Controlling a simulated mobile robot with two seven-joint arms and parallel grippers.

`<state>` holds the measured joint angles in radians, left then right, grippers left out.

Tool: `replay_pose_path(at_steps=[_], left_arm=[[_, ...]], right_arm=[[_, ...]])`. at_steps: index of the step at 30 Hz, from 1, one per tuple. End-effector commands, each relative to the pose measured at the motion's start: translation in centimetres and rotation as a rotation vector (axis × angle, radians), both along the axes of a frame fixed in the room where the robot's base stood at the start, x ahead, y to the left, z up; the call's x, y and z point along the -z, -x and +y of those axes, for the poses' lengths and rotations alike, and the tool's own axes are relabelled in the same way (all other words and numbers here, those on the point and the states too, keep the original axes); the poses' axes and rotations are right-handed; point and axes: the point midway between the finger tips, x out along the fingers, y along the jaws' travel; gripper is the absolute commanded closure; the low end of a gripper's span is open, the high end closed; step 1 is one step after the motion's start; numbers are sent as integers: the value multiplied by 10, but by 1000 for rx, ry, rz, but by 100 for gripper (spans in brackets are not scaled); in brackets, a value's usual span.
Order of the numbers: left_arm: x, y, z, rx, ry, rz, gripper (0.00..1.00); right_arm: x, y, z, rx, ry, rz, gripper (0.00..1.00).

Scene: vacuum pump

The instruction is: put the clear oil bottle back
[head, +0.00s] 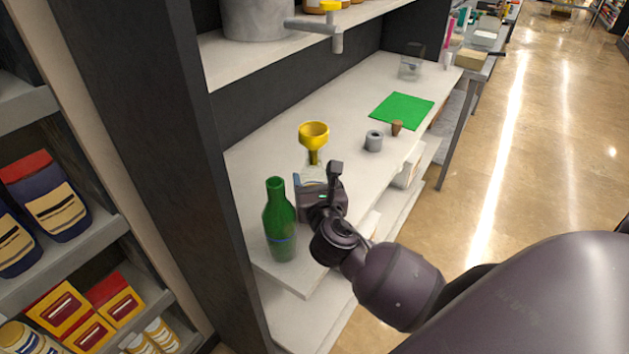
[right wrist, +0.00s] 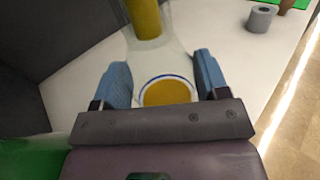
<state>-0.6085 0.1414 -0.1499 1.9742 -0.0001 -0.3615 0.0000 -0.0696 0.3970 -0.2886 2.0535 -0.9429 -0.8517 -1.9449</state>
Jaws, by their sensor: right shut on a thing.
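The clear oil bottle (head: 314,173) stands upright near the front left of the white workbench. A yellow funnel (head: 314,134) sits in its mouth. My right gripper (head: 318,184) is shut on the bottle's body, partly hiding it in the head view. The funnel's yellow stem (right wrist: 145,18) shows above. I cannot tell whether the bottle's base touches the bench. My left gripper is not in view.
A green bottle (head: 278,225) stands close to the left of my right gripper. A shelf (head: 260,60) overhangs the bench.

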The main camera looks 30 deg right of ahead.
Motion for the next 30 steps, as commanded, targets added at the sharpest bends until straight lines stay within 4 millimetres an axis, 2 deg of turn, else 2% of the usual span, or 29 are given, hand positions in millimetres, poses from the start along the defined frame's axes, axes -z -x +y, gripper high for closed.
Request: replay_pose_path(at_steps=[5, 6, 8, 19, 23, 30], left_arm=[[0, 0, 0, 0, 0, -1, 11], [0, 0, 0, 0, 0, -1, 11], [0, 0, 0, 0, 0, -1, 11], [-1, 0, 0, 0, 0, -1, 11], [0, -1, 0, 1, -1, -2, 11], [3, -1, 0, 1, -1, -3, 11]], right_arm=[[2, 0, 0, 0, 0, -1, 89], [3, 0, 0, 0, 0, 0, 31], [3, 0, 0, 0, 0, 0, 22], [-1, 1, 0, 0, 0, 0, 22], [1, 15, 7, -2, -1, 2, 22], [0, 58, 24, -1, -2, 1, 22]])
